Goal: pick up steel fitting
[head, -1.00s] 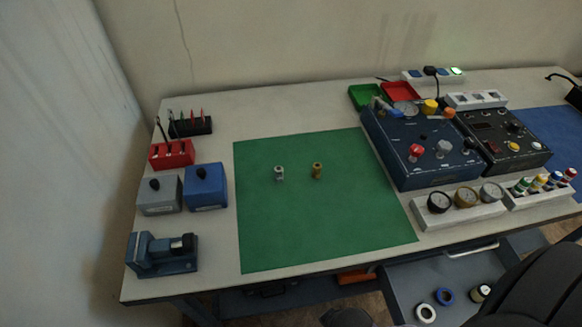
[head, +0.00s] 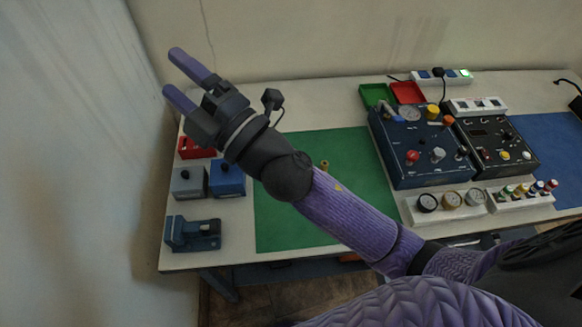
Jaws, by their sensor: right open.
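The steel fitting does not show now; a second ago it stood on the green mat (head: 275,225), at a spot my right arm now covers. A brass fitting (head: 324,165) stands on the mat, its top just showing above my right forearm. My right gripper (head: 173,72) is open and empty, with two purple fingers pointing up and left. It is raised over the bench's back left corner, beyond the mat. My left gripper is not in view.
A red holder (head: 196,148), grey box (head: 189,183), blue box (head: 226,179) and blue vice-like fixture (head: 192,235) line the left edge. Dark control panels (head: 415,150) and a gauge block (head: 445,211) stand right of the mat. Green (head: 374,94) and red trays (head: 407,92) sit behind.

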